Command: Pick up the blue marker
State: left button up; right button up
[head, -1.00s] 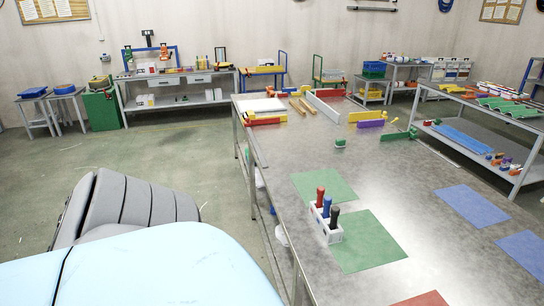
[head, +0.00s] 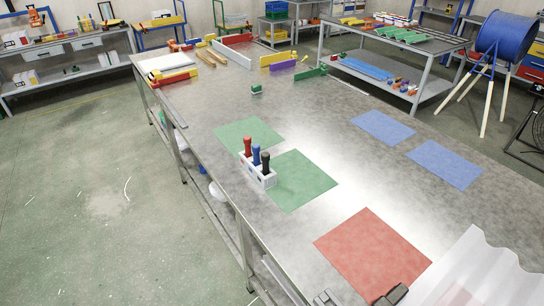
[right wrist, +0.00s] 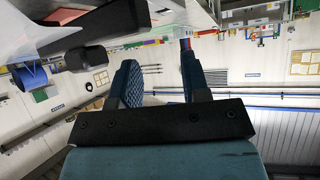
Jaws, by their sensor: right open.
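The blue marker (head: 256,155) stands upright in a white holder (head: 258,178) on the metal table, in the head view. It is between a red marker (head: 248,146) and a black marker (head: 265,161). The holder stands at the edge of a green mat (head: 302,186). My right gripper (right wrist: 160,78) is open in the right wrist view, with nothing seen between its fingers. The blue marker cannot be made out for sure in that view. My left gripper is not in view.
A translucent corrugated sheet (head: 480,272) is at the table's lower right, close to a red mat (head: 370,254). Blue mats (head: 445,166) lie flat. Long blocks and trays crowd the table's far end.

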aim_at(256, 147)
jog(key=u, duration=0.15)
jog(key=z, duration=1.95)
jog(key=u, duration=1.9)
jog(key=z, duration=0.4)
jog(key=j+z, duration=0.15)
jog(key=z, duration=0.3)
jog(key=i+j+z, duration=0.1)
jog(key=z, duration=0.3)
jog(key=j+z, duration=0.4)
jog(key=k+j+z, duration=0.1)
jog(key=j+z, duration=0.35)
jog(key=j, duration=0.15)
